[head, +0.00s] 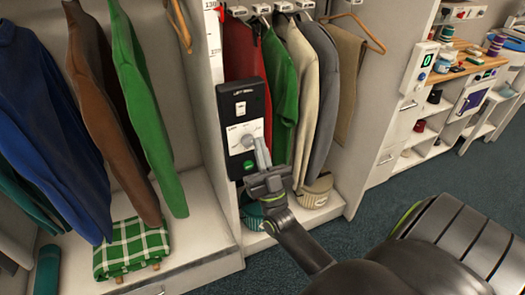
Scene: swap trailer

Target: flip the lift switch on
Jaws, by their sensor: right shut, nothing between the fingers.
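The lift switch panel (229,105) is a dark upright box fixed to the front edge of a partition between two hanging bays. It has a label at the top, a small white rocker-like piece (240,108), a white plate with a dial-like marking (240,132), and a round green light or button (249,164) near the bottom. My right gripper (257,143) is shut and empty, its fingertips in front of the lower right of the white plate. I cannot tell whether they touch it. The fingers hide part of the plate. My left gripper is not in view.
Jackets hang left (42,110) and right (285,85) of the partition. A folded green checked cloth (132,247) lies on the low left ledge. Round boxes (314,192) stand below the right-hand jackets. Shelves with small goods (455,95) stand at right. The carpet (360,225) is clear.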

